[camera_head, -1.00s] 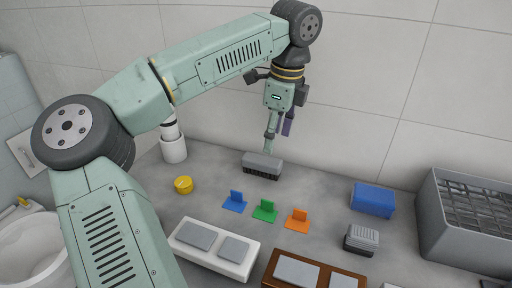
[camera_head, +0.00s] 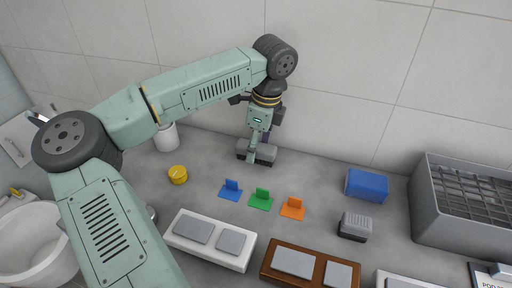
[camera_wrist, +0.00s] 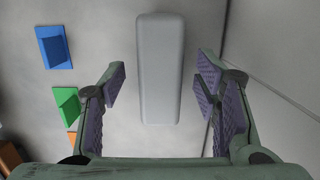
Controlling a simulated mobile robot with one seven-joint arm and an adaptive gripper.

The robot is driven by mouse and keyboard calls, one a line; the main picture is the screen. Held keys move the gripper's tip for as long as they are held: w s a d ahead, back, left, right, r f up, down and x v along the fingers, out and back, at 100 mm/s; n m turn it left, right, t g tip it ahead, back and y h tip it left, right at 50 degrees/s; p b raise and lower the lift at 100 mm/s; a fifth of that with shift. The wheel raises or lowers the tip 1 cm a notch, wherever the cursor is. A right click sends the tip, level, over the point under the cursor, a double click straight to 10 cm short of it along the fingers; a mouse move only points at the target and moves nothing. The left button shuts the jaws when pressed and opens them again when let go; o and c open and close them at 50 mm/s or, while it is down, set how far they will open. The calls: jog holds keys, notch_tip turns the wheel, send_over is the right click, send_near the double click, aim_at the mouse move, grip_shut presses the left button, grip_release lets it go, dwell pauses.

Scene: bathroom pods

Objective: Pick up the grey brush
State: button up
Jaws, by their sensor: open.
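The grey brush (camera_head: 267,154) is a long rounded block with dark bristles beneath, on the grey counter close to the back wall. My gripper (camera_head: 257,153) is down at the brush and partly hides it in the head view. In the wrist view, the brush's smooth grey back (camera_wrist: 160,65) lies lengthwise between the purple-padded fingers of my gripper (camera_wrist: 162,84). The fingers are apart, with a gap showing on both sides of the brush.
Blue (camera_head: 231,190), green (camera_head: 261,198) and orange (camera_head: 293,208) markers stand in front of the brush. A yellow round piece (camera_head: 178,175) is to the left. A blue block (camera_head: 367,185), a ribbed grey block (camera_head: 355,226) and a grey crate (camera_head: 425,211) are to the right. The wall is close behind.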

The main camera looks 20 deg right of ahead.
jog(key=shift+f, duration=0.5)
jog(key=c, duration=1.3)
jog(key=shift+o, duration=0.2)
jog(key=shift+w+r+b, duration=0.1)
jog(key=shift+r+b, duration=0.25)
jog(key=shift+r, duration=0.15)
notch_tip(320, 180, up, 2)
jog(key=shift+r+b, duration=0.1)
jog(key=shift+b, duration=0.5)
jog(key=s+a+b, duration=0.1)
jog(key=s+a, duration=0.2)
jog(key=s, duration=0.1)
jog(key=s+a+r+b, duration=0.1)
jog(key=s+a+b, duration=0.1)
jog(key=s+a, duration=0.1)
jog(key=s+a+b, duration=0.1)
jog(key=s+a, duration=0.2)
jog(key=s, duration=0.3)
jog(key=shift+a+r+b, duration=0.3)
jog(key=shift+r+b, duration=0.05)
jog(key=shift+r, duration=0.05)
jog(key=o, duration=0.6)
jog(key=c, duration=0.5)
